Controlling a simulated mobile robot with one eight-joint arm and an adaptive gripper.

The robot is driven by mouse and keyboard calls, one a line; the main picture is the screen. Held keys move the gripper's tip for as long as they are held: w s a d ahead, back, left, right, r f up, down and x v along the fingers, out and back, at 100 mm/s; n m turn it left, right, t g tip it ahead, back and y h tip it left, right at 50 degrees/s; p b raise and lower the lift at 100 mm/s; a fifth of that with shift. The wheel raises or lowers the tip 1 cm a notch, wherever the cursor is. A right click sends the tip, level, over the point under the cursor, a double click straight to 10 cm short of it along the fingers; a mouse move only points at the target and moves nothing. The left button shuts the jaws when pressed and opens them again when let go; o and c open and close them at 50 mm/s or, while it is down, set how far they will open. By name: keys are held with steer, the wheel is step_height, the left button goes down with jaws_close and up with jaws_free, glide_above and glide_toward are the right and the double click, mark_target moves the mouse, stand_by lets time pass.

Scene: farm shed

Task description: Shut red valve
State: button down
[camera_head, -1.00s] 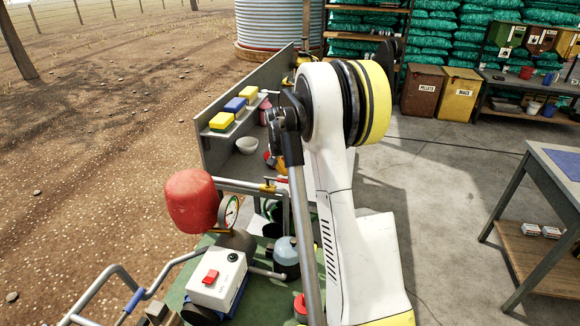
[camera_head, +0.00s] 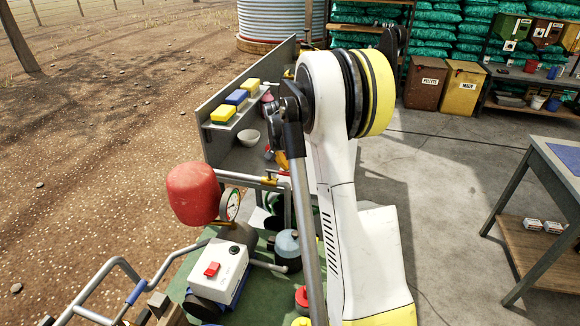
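A brass-coloured valve fitting (camera_head: 269,180) sits on the grey horizontal pipe right of the red pressure tank (camera_head: 191,194). A small reddish piece shows near it at the pipe's right end, partly behind my arm; I cannot tell whether it is the red valve's handle. A dial gauge (camera_head: 230,205) is beside the tank. My white arm with its black and yellow joint covers the middle of the view. My gripper is not in view.
A white box with a red switch (camera_head: 218,272) stands on the green cart below the tank. A worktable (camera_head: 555,165) is at right; concrete floor between is open.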

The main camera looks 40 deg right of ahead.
mark_target(286, 174)
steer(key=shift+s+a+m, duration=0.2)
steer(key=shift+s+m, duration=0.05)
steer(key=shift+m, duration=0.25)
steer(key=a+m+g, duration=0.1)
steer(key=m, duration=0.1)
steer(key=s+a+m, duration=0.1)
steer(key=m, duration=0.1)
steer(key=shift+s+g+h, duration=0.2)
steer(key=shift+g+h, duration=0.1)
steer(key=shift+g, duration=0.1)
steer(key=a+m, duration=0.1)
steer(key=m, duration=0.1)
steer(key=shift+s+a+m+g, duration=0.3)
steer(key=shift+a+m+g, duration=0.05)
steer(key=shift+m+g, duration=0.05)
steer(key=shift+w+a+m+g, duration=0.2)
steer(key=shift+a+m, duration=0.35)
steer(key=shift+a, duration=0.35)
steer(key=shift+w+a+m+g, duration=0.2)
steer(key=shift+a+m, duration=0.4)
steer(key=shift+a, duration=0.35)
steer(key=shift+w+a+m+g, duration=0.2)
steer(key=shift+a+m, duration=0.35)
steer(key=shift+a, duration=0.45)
